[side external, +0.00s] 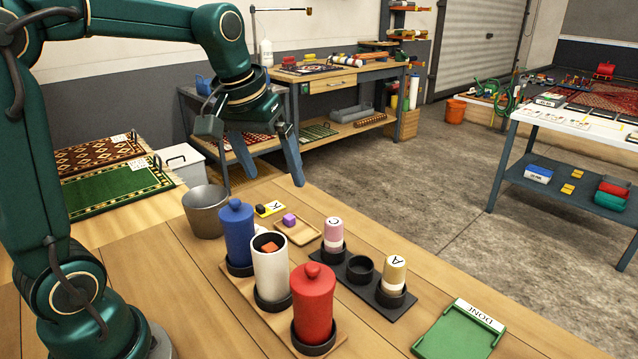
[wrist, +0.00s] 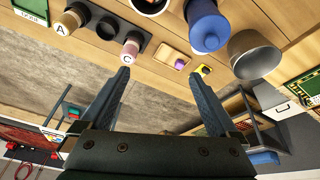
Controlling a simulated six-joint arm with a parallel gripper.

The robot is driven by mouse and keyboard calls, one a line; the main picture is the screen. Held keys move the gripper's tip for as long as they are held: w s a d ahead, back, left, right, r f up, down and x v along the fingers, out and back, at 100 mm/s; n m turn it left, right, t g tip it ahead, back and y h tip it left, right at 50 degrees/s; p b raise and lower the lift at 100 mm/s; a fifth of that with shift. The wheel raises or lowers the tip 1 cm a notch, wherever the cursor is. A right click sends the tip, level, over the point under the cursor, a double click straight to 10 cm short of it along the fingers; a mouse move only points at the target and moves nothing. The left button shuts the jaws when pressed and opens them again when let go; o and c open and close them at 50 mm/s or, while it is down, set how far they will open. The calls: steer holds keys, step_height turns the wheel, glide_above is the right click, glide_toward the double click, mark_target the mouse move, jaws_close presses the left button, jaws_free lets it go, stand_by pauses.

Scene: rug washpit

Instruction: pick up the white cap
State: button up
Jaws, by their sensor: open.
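My gripper (side external: 275,180) is open and empty, high above the far side of the wooden table. Its two fingers also show spread apart in the wrist view (wrist: 160,73). A white canister (side external: 272,277) stands without a lid between the blue and red canisters, with an orange-brown block (side external: 269,247) inside. Its open top shows at the upper edge of the wrist view (wrist: 150,6). A small white piece (side external: 259,230) peeks out behind the white canister, beside the blue one. It is mostly hidden, and I cannot tell whether it is the white cap.
The lidded blue canister (side external: 238,236) and red canister (side external: 313,304) flank the white one. A metal bucket (side external: 206,212), a small tray (side external: 305,238) with a purple cube (side external: 289,220), a black rack (side external: 389,302) holding two lettered jars, and a green DONE tray (side external: 457,335) are nearby.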

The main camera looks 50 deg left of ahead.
steer(key=a+f+n+g, duration=0.1)
steer(key=a+f, duration=0.3)
steer(key=w+a+f+n+g, duration=0.1)
steer(key=a+f, duration=0.3)
steer(key=f, duration=0.1)
steer(key=w+a+f+n+g+h, duration=0.1)
steer(key=a+f+n, duration=0.1)
steer(key=a+f, duration=0.2)
steer(key=shift+w+a+f+g, duration=0.1)
steer(key=shift+w+f+g, duration=0.05)
steer(key=shift+f+g, duration=0.2)
steer(key=shift+a+f, duration=0.1)
steer(key=shift+f, duration=2.4)
steer(key=c, duration=1.5)
